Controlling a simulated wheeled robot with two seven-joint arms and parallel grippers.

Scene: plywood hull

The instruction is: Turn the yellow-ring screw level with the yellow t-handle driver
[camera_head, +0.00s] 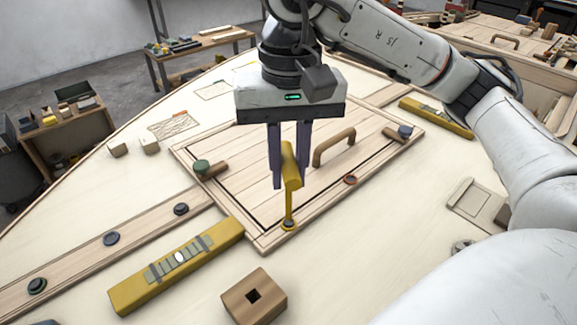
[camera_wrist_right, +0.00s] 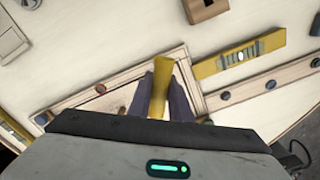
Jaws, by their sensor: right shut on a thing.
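The yellow t-handle driver (camera_head: 291,168) stands upright over the hatch panel's near corner. Its handle also shows in the right wrist view (camera_wrist_right: 161,88). My right gripper (camera_head: 290,186) is shut on the handle, with one finger on each side. The driver's shaft runs down to the yellow-ring screw (camera_head: 289,224) at the panel's near edge. The shaft tip meets the screw's dark head, but I cannot tell how deep it sits or whether the slot is level. My left gripper is not in view.
The hatch panel (camera_head: 240,170) has a wooden handle (camera_head: 334,147) and a red-ring screw (camera_head: 350,180). Another yellow level (camera_head: 437,117) lies at the far right.

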